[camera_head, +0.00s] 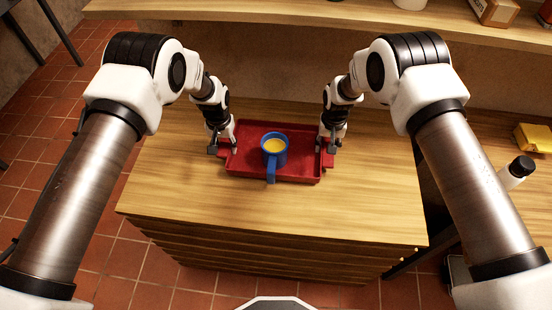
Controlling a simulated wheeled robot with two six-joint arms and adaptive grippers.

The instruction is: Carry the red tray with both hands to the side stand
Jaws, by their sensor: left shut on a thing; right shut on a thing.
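The red tray (302,170) is over the wooden top of a chest of drawers (200,205), and I cannot tell whether it rests on it or is just above. A blue mug (271,160) with yellowish contents stands upright in the tray, its handle towards me. My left gripper (226,148) is shut on the tray's left end. My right gripper (327,148) is shut on the tray's right end. The fingers partly hide both ends of the tray.
A wooden shelf (300,14) runs along the wall behind, with a cardboard box (494,12) on it. At the right, a lower wooden surface holds a yellow object (534,138) and a white bottle with a black cap (514,172). Red floor tiles show at the left.

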